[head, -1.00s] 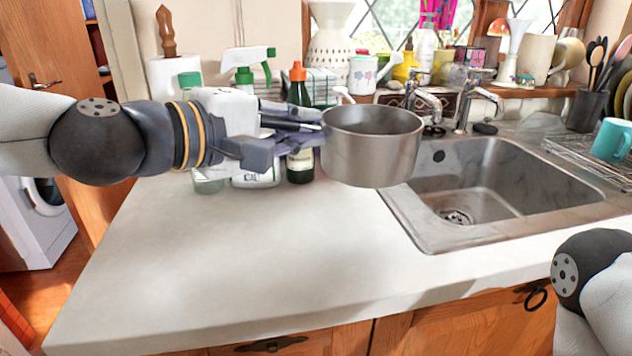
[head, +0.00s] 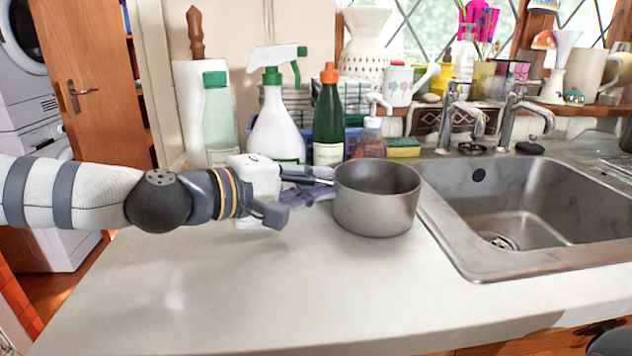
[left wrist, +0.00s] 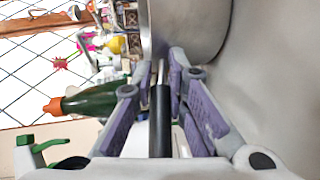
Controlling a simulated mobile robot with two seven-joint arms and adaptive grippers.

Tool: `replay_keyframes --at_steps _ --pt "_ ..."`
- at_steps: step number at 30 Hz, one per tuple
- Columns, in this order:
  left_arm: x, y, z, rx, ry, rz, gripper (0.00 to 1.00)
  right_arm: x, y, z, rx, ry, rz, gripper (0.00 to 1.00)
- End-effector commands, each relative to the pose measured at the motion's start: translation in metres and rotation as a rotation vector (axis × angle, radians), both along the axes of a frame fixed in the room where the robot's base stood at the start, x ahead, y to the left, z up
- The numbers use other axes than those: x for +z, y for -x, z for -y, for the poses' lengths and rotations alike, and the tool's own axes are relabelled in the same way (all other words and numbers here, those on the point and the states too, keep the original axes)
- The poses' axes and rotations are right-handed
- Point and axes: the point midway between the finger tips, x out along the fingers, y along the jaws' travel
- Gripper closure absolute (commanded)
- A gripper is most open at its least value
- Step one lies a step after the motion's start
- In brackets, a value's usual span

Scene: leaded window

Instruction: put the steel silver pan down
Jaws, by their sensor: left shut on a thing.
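The steel silver pan (head: 376,205) is upright at the counter (head: 230,300), just left of the sink. It looks level, with its base at or very close to the counter top; I cannot tell whether it touches. My left gripper (head: 312,186) is to the left of the pan, shut on its handle. The fingers hide part of the handle in the head view. My right gripper is out of view.
Behind the pan stand a green bottle with an orange cap (head: 328,120), a white spray bottle (head: 275,125), a clear green-capped bottle (head: 218,120) and a soap dispenser (head: 371,135). The sink (head: 520,205) opens to the right. The counter's front left is clear.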

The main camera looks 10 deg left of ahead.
Motion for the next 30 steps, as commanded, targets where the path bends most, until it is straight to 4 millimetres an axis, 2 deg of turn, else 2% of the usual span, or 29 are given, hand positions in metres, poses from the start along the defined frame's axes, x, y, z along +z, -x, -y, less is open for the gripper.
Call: replay_keyframes --at_steps 1,3,14,20,27,30 --pt "-0.002 0.0 0.0 0.0 0.0 -0.001 0.8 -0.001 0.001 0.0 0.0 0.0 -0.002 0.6" --pt "-0.001 0.0 0.0 0.0 0.0 -0.001 0.66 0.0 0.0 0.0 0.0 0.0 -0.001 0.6" --pt "0.005 0.001 -0.001 0.001 0.0 0.001 0.66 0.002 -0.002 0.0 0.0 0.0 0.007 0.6" --pt "0.017 0.03 -0.026 0.004 0.003 0.007 0.66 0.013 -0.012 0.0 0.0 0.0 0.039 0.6" --pt "0.032 0.073 -0.058 0.002 0.004 0.016 0.66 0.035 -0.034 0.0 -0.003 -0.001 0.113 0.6" --pt "0.034 0.085 -0.068 0.003 0.002 0.014 0.66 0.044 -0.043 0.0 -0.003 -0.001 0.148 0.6"
